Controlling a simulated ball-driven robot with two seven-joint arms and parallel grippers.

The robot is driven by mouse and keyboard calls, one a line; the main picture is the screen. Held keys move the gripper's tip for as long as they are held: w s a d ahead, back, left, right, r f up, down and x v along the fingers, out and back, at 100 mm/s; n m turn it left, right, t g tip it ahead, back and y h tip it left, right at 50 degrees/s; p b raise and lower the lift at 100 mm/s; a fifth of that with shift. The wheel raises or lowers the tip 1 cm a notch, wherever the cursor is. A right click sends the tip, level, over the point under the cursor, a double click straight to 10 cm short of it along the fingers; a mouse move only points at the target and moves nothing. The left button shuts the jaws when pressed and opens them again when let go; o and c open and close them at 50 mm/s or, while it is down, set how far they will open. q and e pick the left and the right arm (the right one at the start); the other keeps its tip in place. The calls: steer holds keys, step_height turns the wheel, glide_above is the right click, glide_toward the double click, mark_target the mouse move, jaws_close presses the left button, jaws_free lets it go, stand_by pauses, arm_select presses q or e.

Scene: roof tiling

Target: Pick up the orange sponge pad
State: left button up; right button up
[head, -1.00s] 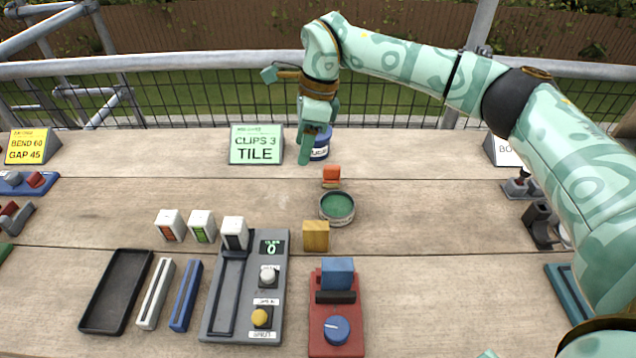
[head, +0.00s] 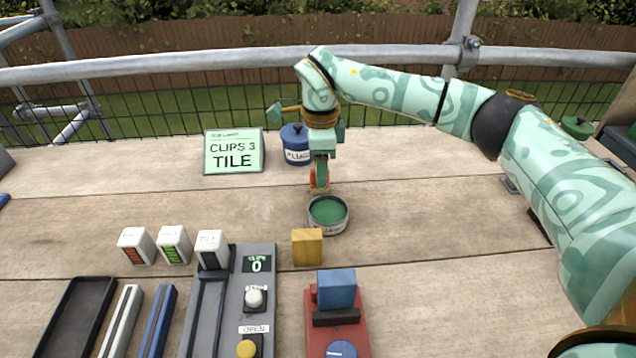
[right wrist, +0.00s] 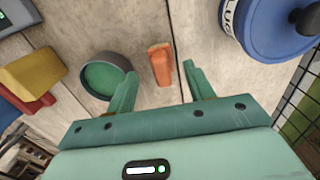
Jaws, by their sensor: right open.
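The orange sponge pad (head: 314,180) stands on the wooden table just behind the round tin of green (head: 328,212). In the head view my right gripper (head: 320,182) points down over the pad and partly hides it. In the right wrist view the pad (right wrist: 160,63) shows between and just beyond the two open fingers (right wrist: 159,85). The fingers look apart from it, and nothing is held. My left gripper is not in view.
A blue lidded pot (head: 297,150) stands behind the gripper, left of it. A green sign (head: 234,152) is farther left. A yellow block (head: 307,248) and a red device with a blue block (head: 337,290) are in front.

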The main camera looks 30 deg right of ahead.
steer(key=f, duration=0.1)
steer(key=f+b, duration=0.1)
steer(key=f, duration=0.2)
steer(key=shift+w+f+b, duration=0.2)
steer(key=shift+w+b, duration=0.05)
steer(key=shift+b, duration=0.05)
steer(key=shift+s+r, duration=0.1)
steer(key=shift+r, duration=0.1)
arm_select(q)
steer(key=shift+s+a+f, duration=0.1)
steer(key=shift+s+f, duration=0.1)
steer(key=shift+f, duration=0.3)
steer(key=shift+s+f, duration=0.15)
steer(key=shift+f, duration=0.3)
arm_select(e)
steer(key=c, duration=1)
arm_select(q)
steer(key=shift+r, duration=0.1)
arm_select(e)
steer(key=shift+r, duration=0.1)
